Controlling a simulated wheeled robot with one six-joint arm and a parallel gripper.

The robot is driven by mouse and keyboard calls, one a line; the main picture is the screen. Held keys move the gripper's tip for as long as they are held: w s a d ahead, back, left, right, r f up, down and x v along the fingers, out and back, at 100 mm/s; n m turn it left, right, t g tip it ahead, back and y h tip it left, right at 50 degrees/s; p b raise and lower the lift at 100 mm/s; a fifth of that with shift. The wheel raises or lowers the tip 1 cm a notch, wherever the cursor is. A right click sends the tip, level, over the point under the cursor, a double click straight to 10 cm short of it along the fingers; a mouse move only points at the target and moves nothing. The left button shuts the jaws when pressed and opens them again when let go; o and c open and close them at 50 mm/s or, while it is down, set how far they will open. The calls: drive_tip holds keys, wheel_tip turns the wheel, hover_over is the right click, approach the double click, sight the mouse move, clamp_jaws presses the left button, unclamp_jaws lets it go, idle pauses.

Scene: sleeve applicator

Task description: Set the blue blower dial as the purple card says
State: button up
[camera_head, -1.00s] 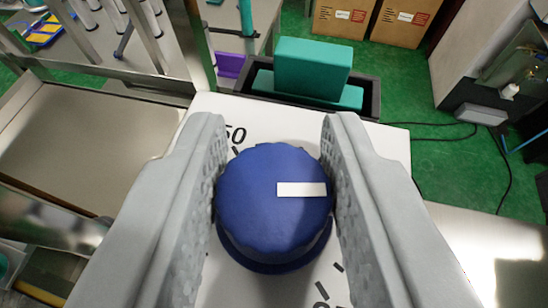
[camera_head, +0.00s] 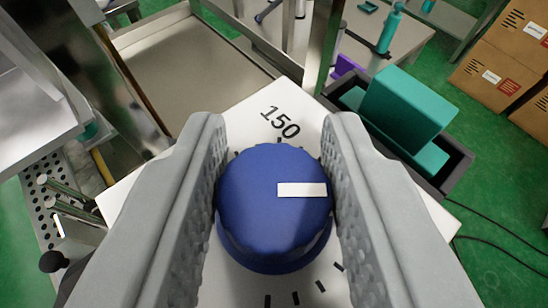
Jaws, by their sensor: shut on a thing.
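The blue blower dial (camera_head: 265,205) sits on a white plate (camera_head: 250,104) in the middle of the view. A white pointer mark (camera_head: 302,190) on its top points to the right of the picture. The plate shows the number 150 (camera_head: 281,121) above the dial, and black tick marks show at the upper rim and below right. Other numbers are hidden. My gripper (camera_head: 274,190) is shut on the dial, one grey finger on each side. A small purple thing (camera_head: 346,66) shows behind the plate; I cannot tell if it is the card, and no writing is readable.
A black tray (camera_head: 458,170) with teal blocks (camera_head: 410,105) stands beyond the plate at the right. A metal frame and pan (camera_head: 185,60) lie at the upper left. A perforated metal part with knobs (camera_head: 48,215) is at the left. Cardboard boxes (camera_head: 500,70) stand far right.

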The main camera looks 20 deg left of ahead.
drive_tip(key=shift+n+g+y, duration=0.3)
drive_tip(key=shift+n+y, duration=0.1)
idle(0.3)
drive_tip(key=o, duration=1)
drive_tip(key=shift+s, duration=0.1)
drive_tip(key=v, duration=1.7)
drive_tip(key=shift+s, duration=0.2)
